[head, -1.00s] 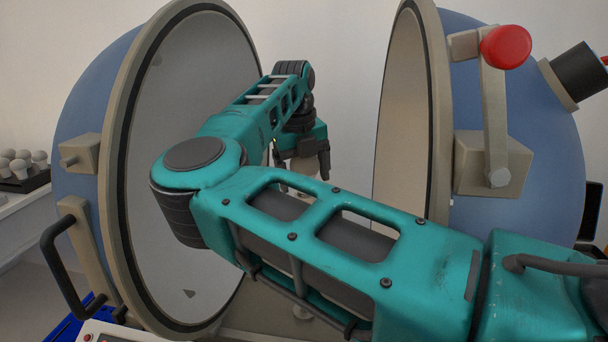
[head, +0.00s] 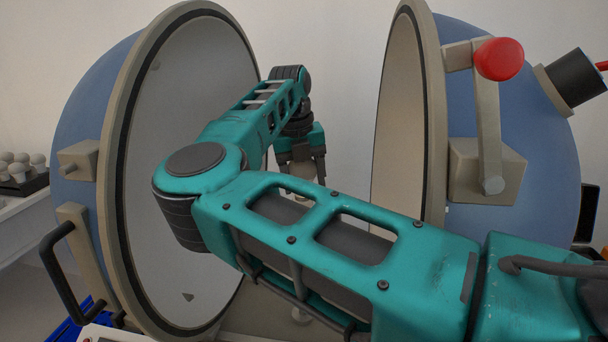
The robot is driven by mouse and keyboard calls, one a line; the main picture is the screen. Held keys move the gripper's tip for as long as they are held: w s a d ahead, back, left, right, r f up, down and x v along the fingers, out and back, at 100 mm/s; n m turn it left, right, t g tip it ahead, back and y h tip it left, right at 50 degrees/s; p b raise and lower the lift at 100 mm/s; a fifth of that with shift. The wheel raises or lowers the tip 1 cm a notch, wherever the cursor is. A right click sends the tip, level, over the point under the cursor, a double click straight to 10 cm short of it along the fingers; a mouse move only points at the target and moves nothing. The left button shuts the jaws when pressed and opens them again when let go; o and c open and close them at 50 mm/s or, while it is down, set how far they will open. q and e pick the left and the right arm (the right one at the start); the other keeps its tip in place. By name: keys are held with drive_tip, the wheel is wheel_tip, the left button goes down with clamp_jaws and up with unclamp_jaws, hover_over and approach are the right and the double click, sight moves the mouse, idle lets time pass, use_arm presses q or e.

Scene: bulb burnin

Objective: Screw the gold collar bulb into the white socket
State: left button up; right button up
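My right arm reaches in from the right, between the two halves of the open sphere. Its gripper (head: 302,172) hangs pointing down at the back, with a finger on each side of a pale rounded bulb (head: 303,170), and appears shut on it. The bulb's lower part and collar are hidden behind my forearm, so I cannot see its collar colour. My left gripper is not in view.
The left half-sphere (head: 112,190) and right half-sphere (head: 440,120) stand close on both sides of my arm. A red-knobbed lever (head: 498,60) juts from the right half. A dark tray of several bulbs (head: 22,182) sits on a shelf at far left.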

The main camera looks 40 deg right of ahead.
drive_tip(key=m, duration=0.1)
drive_tip(key=m+p, duration=0.1)
drive_tip(key=m, duration=0.2)
drive_tip(key=shift+a+m+g, duration=0.25)
drive_tip(key=shift+m+g, duration=0.15)
drive_tip(key=m+p, duration=0.1)
drive_tip(key=m, duration=0.3)
drive_tip(key=shift+a+m+g+y, duration=0.1)
drive_tip(key=shift+m+g+y, duration=0.2)
drive_tip(key=shift+m+y, duration=0.1)
drive_tip(key=m+p, duration=0.1)
drive_tip(key=m, duration=0.4)
drive_tip(key=shift+y, duration=0.4)
drive_tip(key=m, duration=0.3)
drive_tip(key=m+y, duration=0.1)
drive_tip(key=m, duration=0.1)
drive_tip(key=shift+a+f+m+g, duration=0.15)
drive_tip(key=shift+m+g, duration=0.15)
drive_tip(key=shift+m, duration=0.1)
drive_tip(key=o, duration=0.7)
drive_tip(key=shift+c, duration=0.2)
drive_tip(key=shift+o, duration=1.4)
